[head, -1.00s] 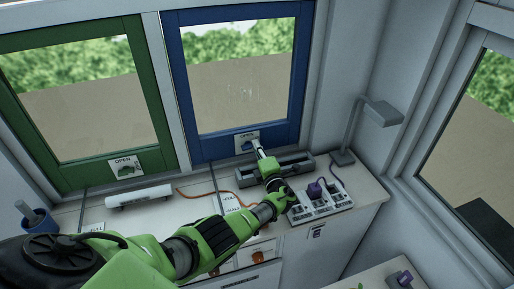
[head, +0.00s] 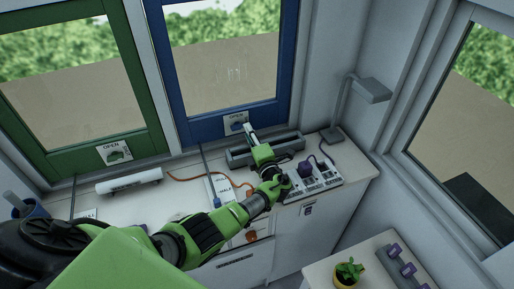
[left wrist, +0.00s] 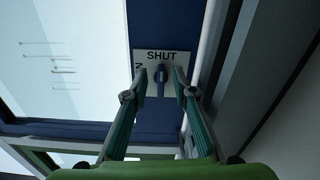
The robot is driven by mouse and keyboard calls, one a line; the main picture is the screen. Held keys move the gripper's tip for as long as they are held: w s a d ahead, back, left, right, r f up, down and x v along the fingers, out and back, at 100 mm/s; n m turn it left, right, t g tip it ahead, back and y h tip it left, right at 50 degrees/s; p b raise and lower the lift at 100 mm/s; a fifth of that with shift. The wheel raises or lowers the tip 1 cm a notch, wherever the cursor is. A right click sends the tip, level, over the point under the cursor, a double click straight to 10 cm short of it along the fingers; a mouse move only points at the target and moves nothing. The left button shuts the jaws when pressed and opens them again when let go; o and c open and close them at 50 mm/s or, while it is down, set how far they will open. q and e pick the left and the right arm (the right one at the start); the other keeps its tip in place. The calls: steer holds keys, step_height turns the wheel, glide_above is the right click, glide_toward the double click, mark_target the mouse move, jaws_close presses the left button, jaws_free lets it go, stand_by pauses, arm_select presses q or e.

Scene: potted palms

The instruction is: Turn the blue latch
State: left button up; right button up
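In the left wrist view the latch (left wrist: 161,82) is a blue knob with a handle pointing down the picture, away from the word SHUT. My left gripper (head: 248,128) is at the plate, just right of the latch in the head view. In the left wrist view its fingers (left wrist: 160,73) are apart, one on each side of the latch. I cannot tell whether they touch it. My right gripper is not in view.
A green window (head: 115,152) with its own latch is at the left. The counter below holds a white cylinder (head: 129,181), an orange cable, a grey bar (head: 240,157), a purple-plugged panel (head: 318,182) and a grey lamp (head: 370,90). A potted plant (head: 348,271) stands lower right.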

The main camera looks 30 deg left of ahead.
arm_select(q)
steer(key=v, duration=0.8)
steer(key=shift+s+d, duration=0.2)
steer(key=shift+d, duration=0.05)
steer(key=shift+f, duration=0.1)
